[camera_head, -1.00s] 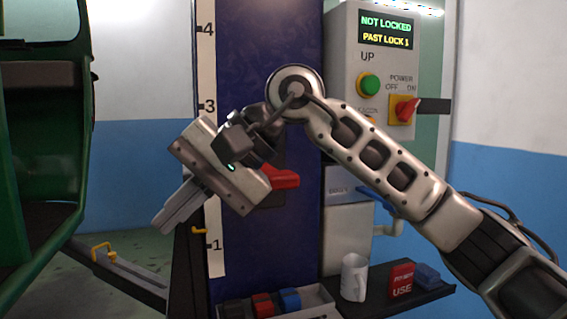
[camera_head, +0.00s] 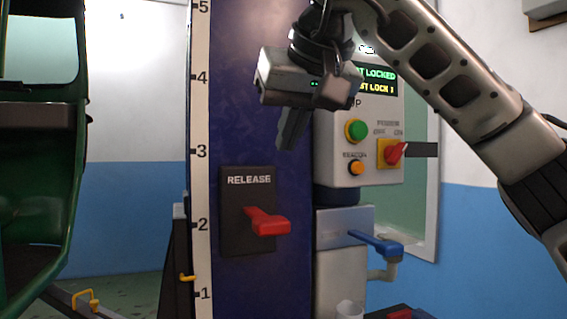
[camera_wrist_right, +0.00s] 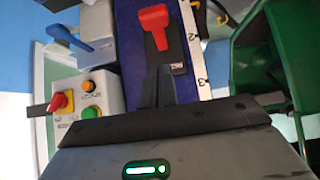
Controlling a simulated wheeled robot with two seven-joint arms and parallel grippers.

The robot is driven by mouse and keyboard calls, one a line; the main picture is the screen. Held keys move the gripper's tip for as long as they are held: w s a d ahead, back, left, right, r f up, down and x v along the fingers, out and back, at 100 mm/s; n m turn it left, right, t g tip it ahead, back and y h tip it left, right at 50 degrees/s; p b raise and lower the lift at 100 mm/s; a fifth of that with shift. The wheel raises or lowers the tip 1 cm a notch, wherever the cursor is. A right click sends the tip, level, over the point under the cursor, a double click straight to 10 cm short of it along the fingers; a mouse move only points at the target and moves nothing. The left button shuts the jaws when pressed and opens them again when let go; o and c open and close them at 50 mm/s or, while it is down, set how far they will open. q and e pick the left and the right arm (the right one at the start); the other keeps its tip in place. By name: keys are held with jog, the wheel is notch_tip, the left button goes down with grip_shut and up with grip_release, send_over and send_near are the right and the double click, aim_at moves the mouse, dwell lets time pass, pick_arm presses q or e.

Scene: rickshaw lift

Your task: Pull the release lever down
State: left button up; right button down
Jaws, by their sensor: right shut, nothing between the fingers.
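The red release lever (camera_head: 268,222) sticks out from a black plate marked RELEASE (camera_head: 248,181) on the dark blue column. It points right and slightly down in the head view. It also shows at the top of the right wrist view (camera_wrist_right: 154,22). My right gripper (camera_head: 289,142) is shut and empty. It hangs above the lever and a little to its right in the picture, apart from it. In the right wrist view its closed fingers (camera_wrist_right: 157,76) point toward the lever plate. My left gripper is not in view.
A control box (camera_head: 338,165) with a green button (camera_head: 356,130), an orange button (camera_head: 356,168) and a red power switch (camera_head: 394,153) stands right of the column. A blue-handled lever (camera_head: 375,243) sits below it. A green vehicle (camera_head: 60,180) stands at the left.

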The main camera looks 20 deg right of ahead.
send_over(268, 217)
jog(key=s, duration=0.3)
jog(key=f, duration=0.6)
jog(key=shift+w+d+f+b, duration=0.1)
jog(key=shift+w+f+b, duration=0.1)
jog(key=shift+f+b, duration=0.1)
notch_tip(268, 217, down, 2)
jog(key=shift+f+b, duration=0.25)
jog(key=shift+b, duration=0.1)
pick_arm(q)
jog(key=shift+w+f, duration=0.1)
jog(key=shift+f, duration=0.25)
pick_arm(e)
jog(key=shift+f, duration=0.65)
